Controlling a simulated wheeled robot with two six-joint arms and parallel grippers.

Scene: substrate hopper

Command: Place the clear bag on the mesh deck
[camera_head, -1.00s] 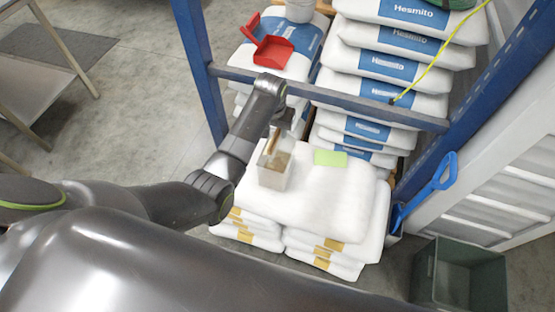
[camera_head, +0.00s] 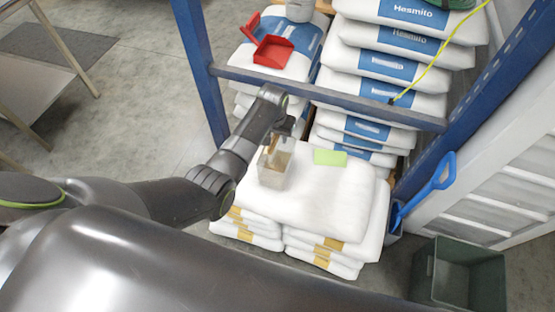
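A clear, see-through bag (camera_head: 273,177), boxy in shape with some tan content, stands upright on the top white sack of the low stack. My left gripper (camera_head: 278,136) comes in from the left and is at the bag's top, pointing down. Its fingertips are small and partly hidden, so I cannot tell whether they are open or shut, or touch the bag. My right gripper is not in view. I cannot make out a mesh deck for certain in this view.
The low stack of white sacks (camera_head: 325,198) bears a green card (camera_head: 330,157). A blue rack beam (camera_head: 330,97) crosses behind my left arm. Beyond are a red scoop (camera_head: 273,50) and Hesmito sacks (camera_head: 395,65).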

